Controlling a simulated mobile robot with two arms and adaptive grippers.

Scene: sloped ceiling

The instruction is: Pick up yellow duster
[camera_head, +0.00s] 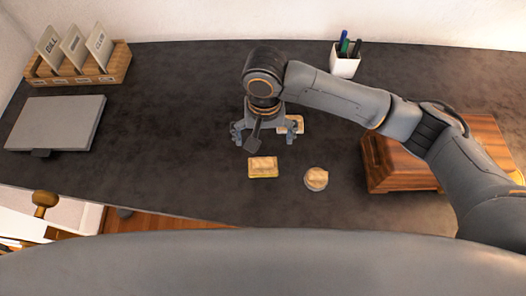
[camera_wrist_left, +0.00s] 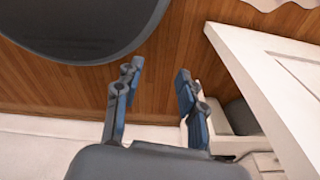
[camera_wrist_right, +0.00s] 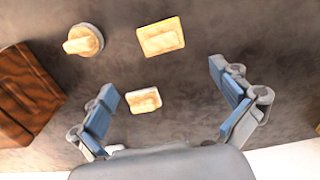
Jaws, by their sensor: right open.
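The yellow duster (camera_head: 263,168) looks like a small rectangular block with a pale wood-coloured top and yellow edges. It lies on the dark desk, just in front of my right gripper (camera_head: 265,134). In the right wrist view the duster (camera_wrist_right: 161,38) is beyond the fingertips of my right gripper (camera_wrist_right: 162,80), which is open and empty. A smaller pale-edged block (camera_wrist_right: 144,101) shows between its fingers; in the head view this block (camera_head: 291,124) is partly hidden by the gripper. My left gripper (camera_wrist_left: 158,76) is open and empty, away from the desk.
A round wood-topped piece (camera_head: 316,179) lies right of the duster. A wooden box (camera_head: 392,176) stands farther right, below my right arm. A pen cup (camera_head: 344,64) is at the back, a grey laptop-like slab (camera_head: 55,122) and card holder (camera_head: 82,70) at left. Desk left of the duster is clear.

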